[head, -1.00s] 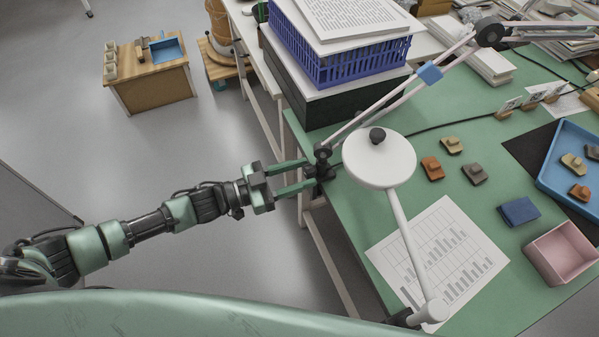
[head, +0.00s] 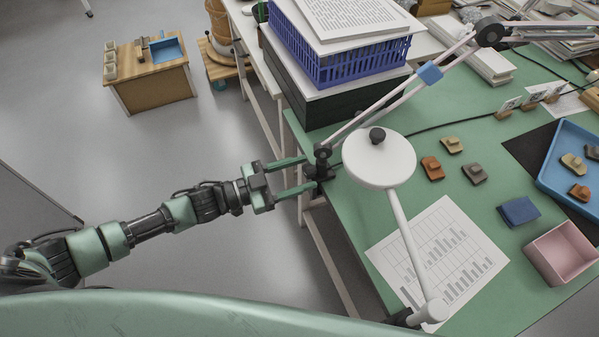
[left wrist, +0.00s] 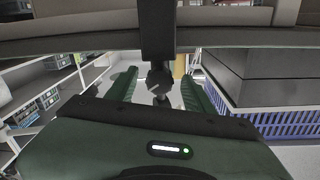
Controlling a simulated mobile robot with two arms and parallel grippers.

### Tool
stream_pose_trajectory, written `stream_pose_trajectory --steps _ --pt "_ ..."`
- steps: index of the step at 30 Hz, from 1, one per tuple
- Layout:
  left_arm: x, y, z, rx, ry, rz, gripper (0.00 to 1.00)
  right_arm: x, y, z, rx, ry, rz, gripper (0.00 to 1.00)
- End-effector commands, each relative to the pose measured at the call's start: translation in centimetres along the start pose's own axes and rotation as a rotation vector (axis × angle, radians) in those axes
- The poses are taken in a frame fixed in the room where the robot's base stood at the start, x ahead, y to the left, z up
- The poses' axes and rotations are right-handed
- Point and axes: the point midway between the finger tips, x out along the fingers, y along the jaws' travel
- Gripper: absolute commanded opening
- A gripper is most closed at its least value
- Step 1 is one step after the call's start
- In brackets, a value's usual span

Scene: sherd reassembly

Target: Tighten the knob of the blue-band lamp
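The blue-band lamp has a pale jointed arm with a blue band (head: 430,73). Its dark clamp (head: 321,168) grips the left edge of the green table. My left gripper (head: 311,174) is beside the clamp, its two green fingers pointing at it, spread apart. In the left wrist view, the dark knob (left wrist: 160,82) hangs below the table edge between the open fingers (left wrist: 160,78), with a visible gap on both sides. In the head view the knob is hard to make out from the clamp. My right gripper is not in view.
A second lamp with a white round head (head: 379,160) stands close right of the clamp. A blue basket (head: 340,62) on dark boxes is behind. Sherds (head: 432,168), a pink box (head: 562,253) and a blue tray (head: 561,146) lie right. The floor left of the table is open.

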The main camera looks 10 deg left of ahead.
Motion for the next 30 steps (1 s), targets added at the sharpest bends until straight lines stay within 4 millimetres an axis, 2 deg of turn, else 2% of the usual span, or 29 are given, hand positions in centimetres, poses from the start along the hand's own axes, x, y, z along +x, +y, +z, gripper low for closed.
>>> stream_pose_trajectory --steps 5,12,18,30 --pt "-1.1 0.0 0.1 0.0 -0.001 -0.001 0.52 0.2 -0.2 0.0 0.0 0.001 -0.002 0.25" --pt "-5.3 0.1 0.2 -0.002 -0.004 0.0 0.52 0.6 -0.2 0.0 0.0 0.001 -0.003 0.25" --pt "-7.5 0.1 0.1 0.0 -0.001 0.0 0.52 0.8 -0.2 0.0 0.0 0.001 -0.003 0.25" --pt "-7.8 -0.1 -0.1 -0.002 0.001 -0.001 0.52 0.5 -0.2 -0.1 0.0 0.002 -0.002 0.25"
